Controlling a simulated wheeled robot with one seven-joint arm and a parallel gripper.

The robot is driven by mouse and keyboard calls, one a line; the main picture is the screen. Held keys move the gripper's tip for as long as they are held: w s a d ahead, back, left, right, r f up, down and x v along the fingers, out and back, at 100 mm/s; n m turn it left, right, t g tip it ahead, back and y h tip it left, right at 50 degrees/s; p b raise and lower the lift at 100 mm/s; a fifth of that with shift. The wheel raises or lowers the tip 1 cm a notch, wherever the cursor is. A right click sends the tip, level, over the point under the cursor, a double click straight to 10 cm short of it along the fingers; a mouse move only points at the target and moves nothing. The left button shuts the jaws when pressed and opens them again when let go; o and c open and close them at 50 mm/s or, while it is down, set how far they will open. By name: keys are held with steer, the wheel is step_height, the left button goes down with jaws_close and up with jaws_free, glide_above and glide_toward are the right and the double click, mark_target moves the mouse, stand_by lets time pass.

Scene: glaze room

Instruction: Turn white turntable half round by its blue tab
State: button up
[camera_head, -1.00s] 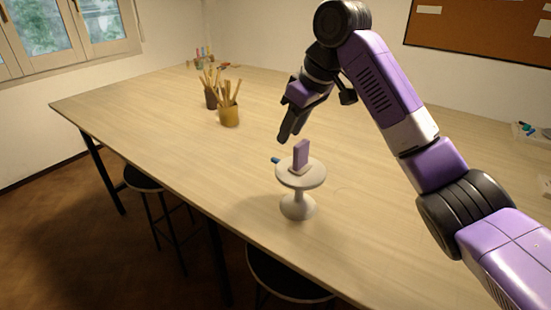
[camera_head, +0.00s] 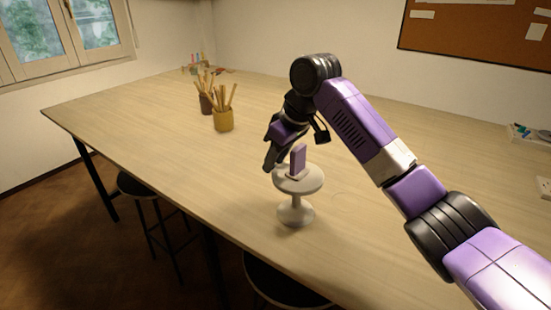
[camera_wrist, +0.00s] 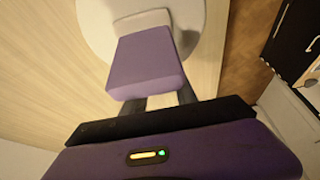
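The white turntable (camera_head: 298,185) stands upright on its round pedestal near the table's front edge. A purple upright block (camera_head: 298,160) stands on its top, on a small pale base. In the wrist view the block (camera_wrist: 145,62) hides much of my fingers, with the white disc (camera_wrist: 95,25) behind it. My gripper (camera_head: 269,165) points down at the turntable's left far rim, beside the block. In the wrist view its dark fingers are apart with a gap between them. The blue tab is hidden in both current views, and contact with it cannot be seen.
A yellow cup of sticks (camera_head: 223,119) and a darker cup (camera_head: 206,103) stand farther back on the wooden table (camera_head: 140,130). Dark stools (camera_head: 135,186) stand by the near edge. The table between the cups and the turntable is clear.

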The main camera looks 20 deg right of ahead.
jaws_close()
stand_by(1.4)
